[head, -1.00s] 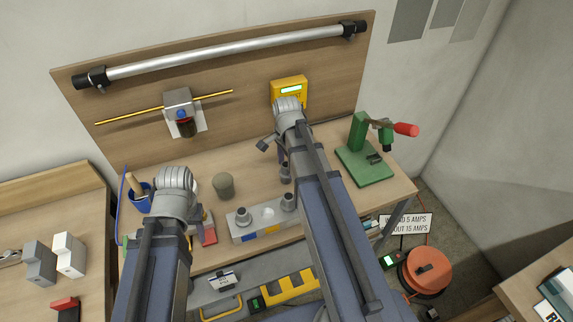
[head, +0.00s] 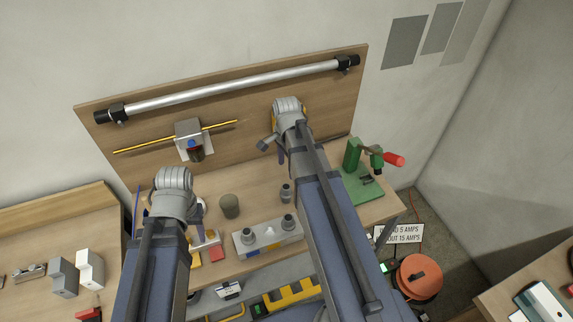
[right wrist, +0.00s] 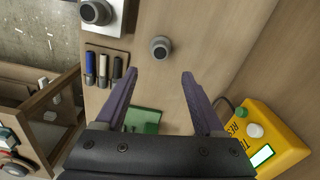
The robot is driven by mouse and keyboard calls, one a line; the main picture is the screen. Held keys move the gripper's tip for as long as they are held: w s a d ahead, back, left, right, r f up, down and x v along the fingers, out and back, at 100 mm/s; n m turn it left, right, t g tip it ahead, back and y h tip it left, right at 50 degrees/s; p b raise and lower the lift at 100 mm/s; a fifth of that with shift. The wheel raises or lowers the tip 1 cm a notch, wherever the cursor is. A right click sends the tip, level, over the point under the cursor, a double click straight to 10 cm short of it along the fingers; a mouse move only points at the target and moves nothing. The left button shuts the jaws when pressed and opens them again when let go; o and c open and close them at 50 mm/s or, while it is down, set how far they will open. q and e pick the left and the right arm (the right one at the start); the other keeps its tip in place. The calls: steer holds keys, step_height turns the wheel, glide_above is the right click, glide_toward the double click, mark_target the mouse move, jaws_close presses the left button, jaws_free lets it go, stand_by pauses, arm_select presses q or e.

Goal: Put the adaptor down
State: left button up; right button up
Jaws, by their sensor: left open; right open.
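A small dark grey adaptor (head: 286,193) stands upright on the wooden bench, behind the metal block. In the right wrist view the adaptor (right wrist: 160,47) is seen from above, beyond the fingertips and apart from them. My right gripper (right wrist: 158,77) is open, with nothing between its purple fingers. In the head view its wrist hides most of it. My left gripper (head: 200,210) is open over the left part of the bench, largely hidden by its own wrist.
A metal block (head: 268,238) with two grey knobs stands near the bench front. A round pot (head: 229,206) is left of the adaptor. A green press (head: 365,175) with a red handle stands right. A yellow tester (right wrist: 268,140) is beside my right gripper. Bare wood surrounds the adaptor.

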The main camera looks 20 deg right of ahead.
steer(key=s+a+n, duration=0.6)
steer(key=a+n, duration=0.4)
steer(key=s+a+n+h, duration=0.1)
steer(key=s+a+n, duration=0.5)
steer(key=a+n, duration=0.4)
steer(key=shift+a+r, duration=0.25)
steer(key=shift+a, duration=0.1)
